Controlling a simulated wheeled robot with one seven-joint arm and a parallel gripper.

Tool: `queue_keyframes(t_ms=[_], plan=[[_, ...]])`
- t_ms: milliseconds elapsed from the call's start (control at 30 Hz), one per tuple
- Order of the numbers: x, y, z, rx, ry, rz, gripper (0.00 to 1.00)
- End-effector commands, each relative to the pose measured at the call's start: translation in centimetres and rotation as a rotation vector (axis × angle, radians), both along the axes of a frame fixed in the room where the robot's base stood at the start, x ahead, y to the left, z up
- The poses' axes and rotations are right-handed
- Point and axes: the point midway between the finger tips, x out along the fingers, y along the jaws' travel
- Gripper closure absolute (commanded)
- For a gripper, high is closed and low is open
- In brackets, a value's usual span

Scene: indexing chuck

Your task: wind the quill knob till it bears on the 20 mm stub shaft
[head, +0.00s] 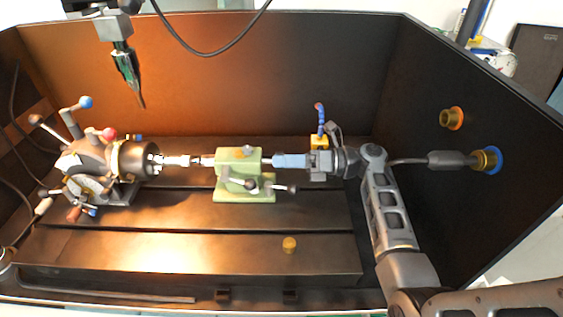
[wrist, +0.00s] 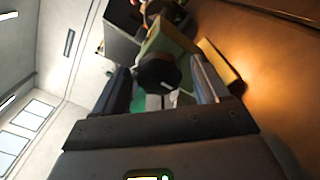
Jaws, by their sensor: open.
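The stub shaft (head: 178,160), pale metal, lies level in the jaws of the dark chuck (head: 130,160) at the left of the head view. The green tailstock (head: 230,165) stands to its right, its quill (head: 208,161) pointing at the shaft. I cannot tell whether quill and shaft touch. My gripper (head: 276,160) comes from the right, behind the tailstock. In the wrist view the dark, round quill knob (wrist: 158,72) sits between the two fingers of my gripper (wrist: 160,88), which are open with visible room beside it. Contact is not clear. In the head view the fingers largely hide the knob.
Levers with coloured balls (head: 86,102) stick out around the chuck head. Tailstock levers (head: 290,188) project in front, below my gripper. A small brass piece (head: 289,244) lies on the front of the slotted bed (head: 200,250). A dark green-black tool (head: 126,65) hangs above. Dark walls enclose the bed.

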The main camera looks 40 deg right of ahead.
Motion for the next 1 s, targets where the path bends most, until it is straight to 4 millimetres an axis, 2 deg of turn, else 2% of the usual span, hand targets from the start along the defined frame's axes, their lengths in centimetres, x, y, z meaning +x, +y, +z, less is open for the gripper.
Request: queue_keyframes(t_ms=[400,1000], plan=[[-4.4,-4.4,-0.1,0.000,0.000,-0.002,0.26],[-5.0,-4.9,-0.1,0.000,0.001,-0.001,0.26]])
